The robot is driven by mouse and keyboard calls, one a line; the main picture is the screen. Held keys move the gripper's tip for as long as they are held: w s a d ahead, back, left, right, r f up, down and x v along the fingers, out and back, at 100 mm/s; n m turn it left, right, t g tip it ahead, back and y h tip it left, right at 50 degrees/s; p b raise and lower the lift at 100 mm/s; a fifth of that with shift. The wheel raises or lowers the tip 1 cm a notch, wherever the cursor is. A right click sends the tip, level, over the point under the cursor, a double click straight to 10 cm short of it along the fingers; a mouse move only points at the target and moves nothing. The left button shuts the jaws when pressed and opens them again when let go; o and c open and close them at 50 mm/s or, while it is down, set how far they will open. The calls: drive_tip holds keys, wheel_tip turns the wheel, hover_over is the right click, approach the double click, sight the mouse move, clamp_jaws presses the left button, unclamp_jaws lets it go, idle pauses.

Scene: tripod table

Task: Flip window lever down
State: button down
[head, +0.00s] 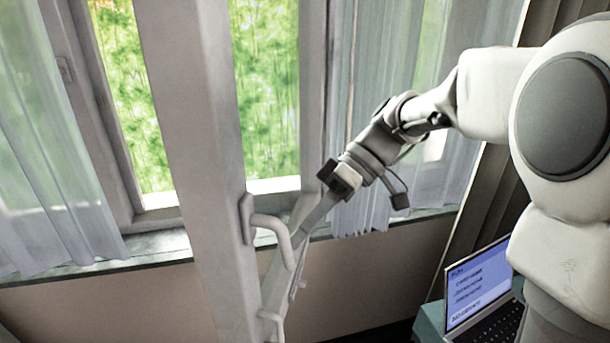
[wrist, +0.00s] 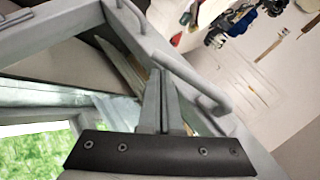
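The window lever (head: 276,226) is a light grey bent handle on the edge of the open window sash (head: 195,120). It sticks out to the right from its mounting plate, and its grip bends downward. In the wrist view the lever (wrist: 190,80) runs diagonally just right of my fingers. My gripper (head: 303,232) reaches in from the upper right, with its fingers beside the lever's grip. In the wrist view my gripper (wrist: 161,75) has its fingers together, with no clear gap and nothing visible between them. I cannot tell whether they touch the lever.
A second grey fitting (head: 271,318) sits lower on the sash. White curtains (head: 395,120) hang on both sides of the window, above a sill (head: 100,262). An open laptop (head: 480,290) stands at the lower right. The wrist view shows small items (wrist: 225,25) in the background.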

drive_tip(key=shift+s+a+f+g+y+b, duration=0.15)
drive_tip(key=shift+s+f+g+b, duration=0.1)
drive_tip(key=shift+s+f+g, duration=0.25)
drive_tip(key=shift+s+a+f+g+y+b, duration=0.1)
drive_tip(key=shift+s+f+g+y+b, duration=0.15)
drive_tip(key=shift+s, duration=0.4)
drive_tip(key=p+v, duration=0.3)
drive_tip(key=v, duration=1.4)
drive_tip(key=shift+r, duration=0.4)
